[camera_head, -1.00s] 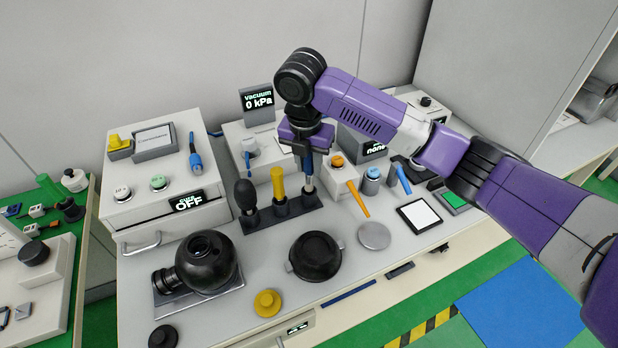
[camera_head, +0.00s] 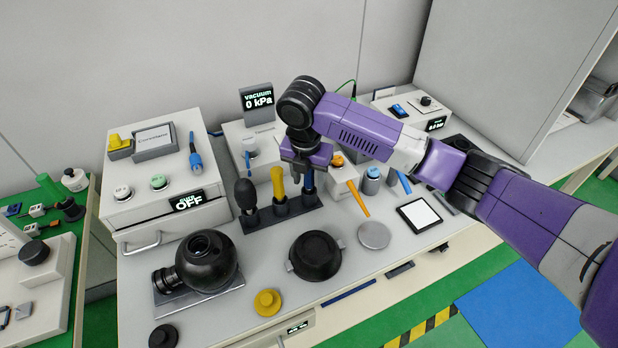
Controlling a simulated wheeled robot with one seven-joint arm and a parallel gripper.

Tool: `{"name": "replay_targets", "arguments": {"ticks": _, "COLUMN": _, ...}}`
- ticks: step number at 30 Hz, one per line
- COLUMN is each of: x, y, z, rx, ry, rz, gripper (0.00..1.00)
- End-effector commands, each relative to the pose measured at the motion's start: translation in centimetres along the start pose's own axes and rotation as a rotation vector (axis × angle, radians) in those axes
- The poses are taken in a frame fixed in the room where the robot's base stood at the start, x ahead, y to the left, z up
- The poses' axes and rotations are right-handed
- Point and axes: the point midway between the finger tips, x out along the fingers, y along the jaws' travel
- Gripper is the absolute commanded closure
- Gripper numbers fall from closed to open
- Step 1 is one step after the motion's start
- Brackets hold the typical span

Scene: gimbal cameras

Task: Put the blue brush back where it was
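A tool with a blue handle, which I take for the blue brush (camera_head: 309,182), stands upright in the right-hand place of the dark rack (camera_head: 268,218). My gripper (camera_head: 301,174) points down right at the top of this handle, its fingers beside or around it. The gripper's purple body covers the upper part of the handle. The fingers are small and dark here, so I cannot tell whether they are closed on it. A yellow-handled tool (camera_head: 279,185) and a black-bulbed tool (camera_head: 246,194) stand in the same rack to its left.
Another blue-handled tool (camera_head: 194,158) lies on the white box at the left. A small blue-topped pot (camera_head: 372,180) and an orange stick (camera_head: 358,198) are right of the rack.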

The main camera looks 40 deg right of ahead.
Motion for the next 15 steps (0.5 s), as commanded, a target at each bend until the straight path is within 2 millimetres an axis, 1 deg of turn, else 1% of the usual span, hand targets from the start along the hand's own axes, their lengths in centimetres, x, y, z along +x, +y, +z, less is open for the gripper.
{"name": "replay_targets", "arguments": {"ticks": 9, "x": -0.2, "y": 0.0, "z": 0.0, "rx": 0.000, "ry": -0.001, "rz": 0.000, "gripper": 0.51}}
{"name": "replay_targets", "arguments": {"ticks": 12, "x": -0.8, "y": 0.0, "z": 0.1, "rx": 0.000, "ry": -0.001, "rz": 0.001, "gripper": 0.51}}
{"name": "replay_targets", "arguments": {"ticks": 15, "x": -2.2, "y": 0.1, "z": 0.1, "rx": 0.000, "ry": -0.002, "rz": 0.002, "gripper": 0.51}}
